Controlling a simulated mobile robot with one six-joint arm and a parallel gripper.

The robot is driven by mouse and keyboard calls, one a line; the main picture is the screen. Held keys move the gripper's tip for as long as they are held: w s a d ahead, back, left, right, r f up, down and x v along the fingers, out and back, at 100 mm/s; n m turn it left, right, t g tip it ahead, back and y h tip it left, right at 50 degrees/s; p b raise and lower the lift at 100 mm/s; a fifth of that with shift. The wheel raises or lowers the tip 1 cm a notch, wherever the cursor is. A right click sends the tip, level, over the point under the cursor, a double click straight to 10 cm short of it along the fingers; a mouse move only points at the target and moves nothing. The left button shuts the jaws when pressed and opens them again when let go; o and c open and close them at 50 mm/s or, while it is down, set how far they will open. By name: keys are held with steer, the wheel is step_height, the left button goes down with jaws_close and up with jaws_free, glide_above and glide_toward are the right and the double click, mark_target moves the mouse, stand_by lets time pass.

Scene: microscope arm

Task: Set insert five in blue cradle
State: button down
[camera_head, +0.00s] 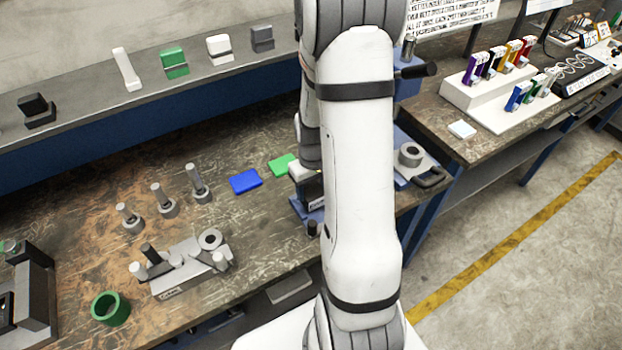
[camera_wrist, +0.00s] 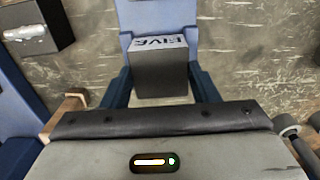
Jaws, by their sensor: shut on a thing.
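The insert marked FIVE (camera_wrist: 160,84) is a grey block with a pale labelled top in the wrist view. My gripper (camera_wrist: 163,76) is shut on it, with a dark blue finger at each side. The blue cradle (camera_wrist: 155,14) lies beyond the insert, and its edges show on both sides of the label. I cannot tell whether the insert rests in the cradle or hangs just over it. In the head view my arm hides most of the gripper; a blue piece (camera_head: 309,217) shows at its left edge.
A blue plate (camera_head: 245,181) and a green plate (camera_head: 283,165) lie left of the arm. Several upright pegs (camera_head: 163,200), a grey fixture (camera_head: 185,268) and a green ring (camera_head: 110,308) stand on the bench. A shelf (camera_head: 85,104) with several blocks runs behind. A dark block (camera_wrist: 38,32) is upper left in the wrist view.

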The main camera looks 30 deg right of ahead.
mark_target(312, 191)
steer(key=shift+f, duration=0.9)
steer(key=shift+f, duration=0.1)
steer(key=c, duration=0.5)
jaws_free()
step_height(312, 191, up, 11)
steer(key=b, duration=0.1)
steer(key=s+a+r+t, duration=0.1)
steer(key=s+a+r, duration=0.3)
steer(key=s+a+r+t, duration=0.1)
steer(key=s+a+r, duration=0.3)
steer(key=r, duration=0.1)
steer(key=s+a+r+t, duration=0.1)
steer(key=s+a+r, duration=0.3)
steer(key=s+r, duration=0.1)
steer(key=shift+a+t, duration=0.25)
steer(key=shift+t, duration=0.05)
